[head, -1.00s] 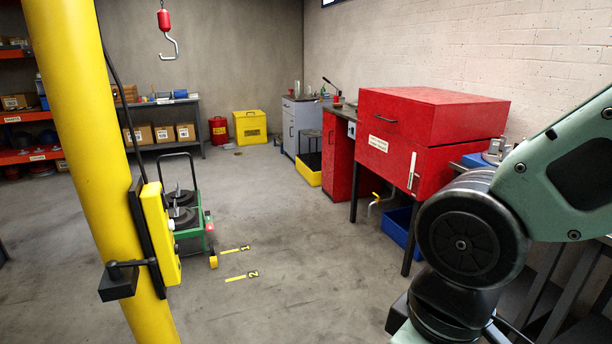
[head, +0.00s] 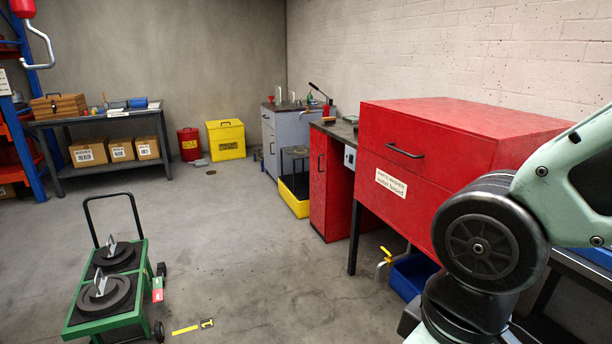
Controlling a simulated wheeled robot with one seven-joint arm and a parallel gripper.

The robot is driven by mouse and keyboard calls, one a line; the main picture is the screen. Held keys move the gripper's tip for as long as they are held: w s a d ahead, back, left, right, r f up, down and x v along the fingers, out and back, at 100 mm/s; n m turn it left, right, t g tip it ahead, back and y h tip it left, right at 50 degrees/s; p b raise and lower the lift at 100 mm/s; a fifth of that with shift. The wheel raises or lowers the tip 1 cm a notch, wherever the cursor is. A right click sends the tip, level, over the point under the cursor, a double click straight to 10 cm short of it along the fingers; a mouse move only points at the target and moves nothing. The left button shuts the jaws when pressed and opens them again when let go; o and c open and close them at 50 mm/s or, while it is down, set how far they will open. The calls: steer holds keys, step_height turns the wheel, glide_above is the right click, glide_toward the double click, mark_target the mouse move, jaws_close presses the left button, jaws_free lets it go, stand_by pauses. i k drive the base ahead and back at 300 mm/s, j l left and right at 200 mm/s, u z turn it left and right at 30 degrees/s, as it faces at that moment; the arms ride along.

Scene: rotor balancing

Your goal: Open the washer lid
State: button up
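The red parts washer (head: 400,205) stands on legs at the right, along the wall. Its red lid (head: 470,115) is down on the tank, with a black bar handle (head: 405,152) on its front face. A white label (head: 391,183) is on the front below the handle. My arm crosses the right side of the head view and hides the washer's right part. My gripper is outside the view.
A green cart (head: 110,285) with dark discs stands at the lower left. A blue bin (head: 412,272) and a yellow-handled tap (head: 386,256) are under the washer. A red cabinet (head: 328,185) stands beyond it.

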mark_target(450, 143)
steer(key=i+u, duration=0.25)
steer(key=i, duration=0.4)
steer(key=i+u, duration=0.25)
steer(key=i, duration=0.35)
steer(key=i+l+u, duration=0.25)
steer(key=i, duration=0.4)
steer(key=i+l+u, duration=0.1)
steer(key=i+u, duration=0.35)
steer(key=i, duration=0.35)
steer(key=i+j+z, duration=0.1)
steer(key=i+z, duration=0.2)
steer(key=i+j+z, duration=0.15)
steer(key=z, duration=0.2)
steer(key=j+z, duration=0.25)
steer(key=z, duration=0.2)
steer(key=i+j+z, duration=0.1)
steer(key=j+z, duration=0.2)
steer(key=z, duration=0.2)
steer(key=j+z, duration=0.3)
steer(key=z, duration=0.15)
steer(key=k+j+z, duration=0.1)
steer(key=j+z, duration=0.15)
steer(key=z, duration=0.2)
